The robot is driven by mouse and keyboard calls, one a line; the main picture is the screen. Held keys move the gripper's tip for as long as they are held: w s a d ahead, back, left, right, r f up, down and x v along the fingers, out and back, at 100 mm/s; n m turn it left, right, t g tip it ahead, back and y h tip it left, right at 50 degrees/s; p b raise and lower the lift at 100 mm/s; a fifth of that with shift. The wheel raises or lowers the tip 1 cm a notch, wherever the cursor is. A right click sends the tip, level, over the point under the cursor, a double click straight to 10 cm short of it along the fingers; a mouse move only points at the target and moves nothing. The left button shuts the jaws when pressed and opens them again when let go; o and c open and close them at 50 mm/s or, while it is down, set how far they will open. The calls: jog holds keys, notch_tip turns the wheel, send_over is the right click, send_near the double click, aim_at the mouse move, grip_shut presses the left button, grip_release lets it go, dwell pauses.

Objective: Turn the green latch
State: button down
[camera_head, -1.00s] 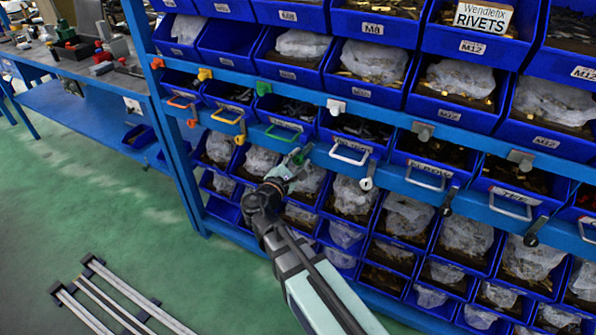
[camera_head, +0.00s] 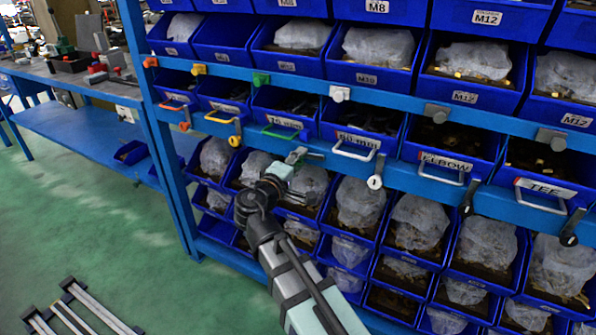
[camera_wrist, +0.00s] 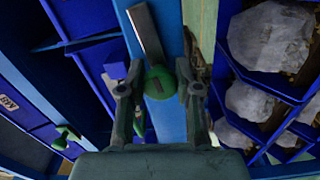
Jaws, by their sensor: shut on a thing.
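The green latch (camera_wrist: 160,82) is a round green knob with a flat grey lever (camera_wrist: 146,36). In the wrist view it sits between the two fingers of my gripper (camera_wrist: 157,92), which is shut on it. The lever lies nearly along the blue rail (camera_wrist: 170,125), slightly slanted. In the head view my gripper (camera_head: 296,162) is at the rail just below the drawer with the green handle (camera_head: 281,133). There a small grey lever end (camera_head: 315,155) points right from the fingers, and the knob is mostly hidden.
Other latches hang on the same rail: yellow (camera_head: 235,141) to the left, white (camera_head: 375,181) and black (camera_head: 467,197) to the right. Blue bins with bagged parts fill the rack below. Metal rails (camera_head: 75,308) lie on the green floor, mostly clear at left.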

jog(key=shift+m+b, duration=0.7)
jog(key=shift+m, duration=0.1)
jog(key=c, duration=0.8)
grip_release()
jog(key=v, duration=1.2)
